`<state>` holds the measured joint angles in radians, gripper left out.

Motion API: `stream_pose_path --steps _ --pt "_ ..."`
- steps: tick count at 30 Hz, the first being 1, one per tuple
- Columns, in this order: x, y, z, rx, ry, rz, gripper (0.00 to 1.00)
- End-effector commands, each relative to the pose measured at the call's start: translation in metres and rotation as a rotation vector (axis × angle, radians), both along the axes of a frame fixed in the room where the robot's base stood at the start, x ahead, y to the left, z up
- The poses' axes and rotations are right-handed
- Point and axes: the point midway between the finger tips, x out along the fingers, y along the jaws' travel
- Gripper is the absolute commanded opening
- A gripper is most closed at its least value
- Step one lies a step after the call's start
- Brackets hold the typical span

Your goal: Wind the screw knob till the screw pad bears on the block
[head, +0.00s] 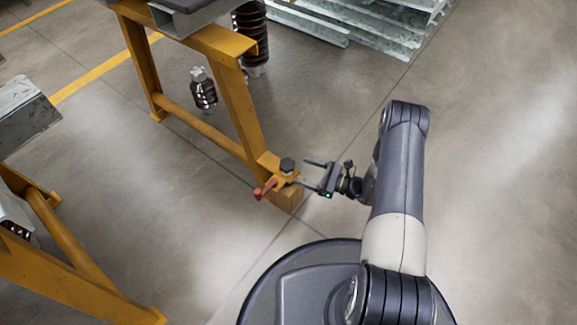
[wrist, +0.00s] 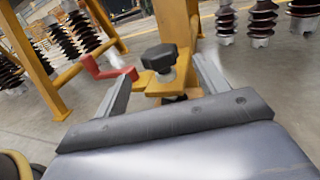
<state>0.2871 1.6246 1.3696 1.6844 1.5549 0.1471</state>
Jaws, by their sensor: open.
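The dark screw knob (head: 287,164) stands on top of a yellow bracket (head: 273,171) at the foot of a yellow trestle leg. A wooden block (head: 288,201) is on the floor under the bracket. The screw pad is hidden, so I cannot tell whether it touches the block. My gripper (head: 303,172) is open and empty just right of the knob, its fingers pointing at it. In the wrist view, the knob (wrist: 159,57) shows between the two fingers (wrist: 165,70), beyond their tips, and no contact is visible.
A red crank handle (head: 265,189) sticks out left of the bracket; it also shows in the wrist view (wrist: 100,68). The yellow trestle (head: 238,105) rises behind. Dark insulators (head: 203,90) stand on the floor farther back. The floor right of my arm is clear.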

Motion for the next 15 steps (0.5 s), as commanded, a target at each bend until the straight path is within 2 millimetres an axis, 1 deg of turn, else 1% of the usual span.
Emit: stream_pose_path --steps 1,7,10,15 --pt "0.003 0.011 -0.002 -0.001 -0.002 0.006 0.69" --pt "0.017 0.042 -0.002 -0.001 -0.001 0.005 0.69" --pt "0.022 0.053 -0.002 -0.002 -0.001 0.004 0.69" --pt "0.026 0.063 -0.001 -0.001 -0.001 0.002 0.69"
